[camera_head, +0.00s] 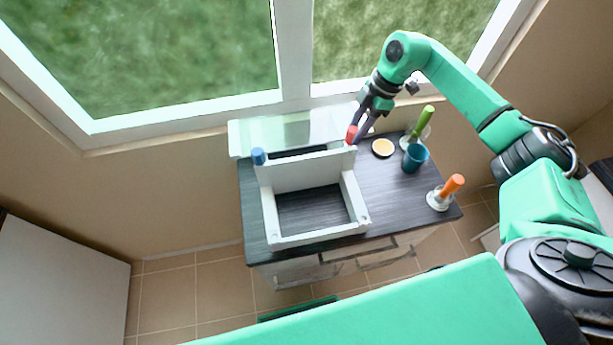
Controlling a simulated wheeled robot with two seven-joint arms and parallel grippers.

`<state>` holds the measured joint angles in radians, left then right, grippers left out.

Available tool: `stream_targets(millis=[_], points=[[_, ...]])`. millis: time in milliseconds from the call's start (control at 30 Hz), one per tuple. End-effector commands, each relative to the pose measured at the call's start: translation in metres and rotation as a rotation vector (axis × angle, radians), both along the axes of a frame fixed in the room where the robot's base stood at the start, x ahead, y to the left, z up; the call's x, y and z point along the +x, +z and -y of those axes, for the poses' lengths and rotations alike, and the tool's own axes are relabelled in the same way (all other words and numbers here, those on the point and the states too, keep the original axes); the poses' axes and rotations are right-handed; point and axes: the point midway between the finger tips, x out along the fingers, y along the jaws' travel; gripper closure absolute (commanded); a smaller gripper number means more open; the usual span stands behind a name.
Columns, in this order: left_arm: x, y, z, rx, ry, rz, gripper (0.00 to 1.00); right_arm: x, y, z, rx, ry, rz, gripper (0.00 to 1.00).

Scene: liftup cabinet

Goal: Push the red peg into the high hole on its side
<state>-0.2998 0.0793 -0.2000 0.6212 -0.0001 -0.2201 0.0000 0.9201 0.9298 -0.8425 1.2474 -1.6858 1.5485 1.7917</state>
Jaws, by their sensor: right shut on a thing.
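The red peg (351,134) is at the back right corner of the white box frame (320,239). My right gripper (361,125) reaches down from the upper right and is shut on the red peg. The tip of the peg is at or just above the frame's right side; I cannot tell how far it sits in a hole, and the high hole itself is not visible. A blue peg (258,156) is at the back left corner of the frame. A pale glass-like lid (285,133) is raised behind the frame. My left gripper is not in view.
The frame stands on a dark cabinet top (384,192). To its right are a round yellow-topped dish (382,148), a blue cup (415,157), a green-handled item (422,122) and an orange-handled item (452,186). A window wall is close behind.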

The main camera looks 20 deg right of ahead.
Motion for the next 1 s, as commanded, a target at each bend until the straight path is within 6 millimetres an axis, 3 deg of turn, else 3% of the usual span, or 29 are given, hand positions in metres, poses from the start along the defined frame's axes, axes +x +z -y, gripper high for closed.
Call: stream_targets(millis=[967,1000], points=[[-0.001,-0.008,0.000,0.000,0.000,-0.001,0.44,-0.001,-0.020,0.000,-0.001,0.001,-0.002,1.00],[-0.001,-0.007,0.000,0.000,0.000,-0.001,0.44,-0.001,-0.020,0.000,-0.001,0.001,-0.002,0.54]])
